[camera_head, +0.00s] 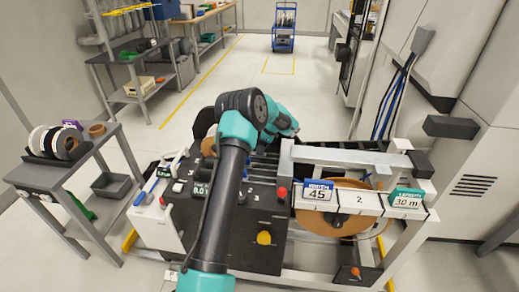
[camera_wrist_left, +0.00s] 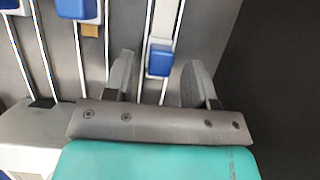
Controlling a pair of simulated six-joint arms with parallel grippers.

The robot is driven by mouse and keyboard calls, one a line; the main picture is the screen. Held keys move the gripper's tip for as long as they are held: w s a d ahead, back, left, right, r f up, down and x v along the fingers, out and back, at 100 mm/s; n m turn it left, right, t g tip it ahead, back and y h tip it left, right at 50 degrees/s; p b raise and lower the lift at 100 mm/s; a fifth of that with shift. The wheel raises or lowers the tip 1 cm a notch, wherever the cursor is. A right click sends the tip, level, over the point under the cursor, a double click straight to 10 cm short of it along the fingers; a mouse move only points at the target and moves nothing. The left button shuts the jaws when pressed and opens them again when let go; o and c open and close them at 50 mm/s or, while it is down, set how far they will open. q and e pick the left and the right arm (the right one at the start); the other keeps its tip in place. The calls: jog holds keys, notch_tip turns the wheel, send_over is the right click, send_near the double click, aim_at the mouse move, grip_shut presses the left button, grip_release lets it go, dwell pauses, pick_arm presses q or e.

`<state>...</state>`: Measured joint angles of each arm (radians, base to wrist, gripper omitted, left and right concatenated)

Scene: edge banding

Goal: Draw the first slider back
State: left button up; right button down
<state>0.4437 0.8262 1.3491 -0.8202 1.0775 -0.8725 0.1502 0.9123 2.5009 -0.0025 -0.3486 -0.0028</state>
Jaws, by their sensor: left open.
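In the left wrist view, a blue slider (camera_wrist_left: 160,60) on a white rail sits between the two grey fingers of my left gripper (camera_wrist_left: 158,64). The fingers are open, one on each side, with visible gaps in this view. Whether they are level with the slider in height I cannot tell. More blue sliders, one at the top (camera_wrist_left: 77,9) and one at the top left corner (camera_wrist_left: 12,5), sit on parallel rails. In the head view, my left arm reaches over the machine (camera_head: 262,203) and largely hides the slider area. My right gripper is not in view.
The machine's front carries a red knob (camera_head: 282,192), a yellow knob (camera_head: 264,238), a "45" width sign (camera_head: 318,194) and a "30 m" length sign (camera_head: 405,198). A grey cart (camera_head: 60,176) with rolls stands at left. A wall cabinet is at right.

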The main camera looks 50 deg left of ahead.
pick_arm(q)
jog(key=shift+x, duration=1.15)
grip_shut()
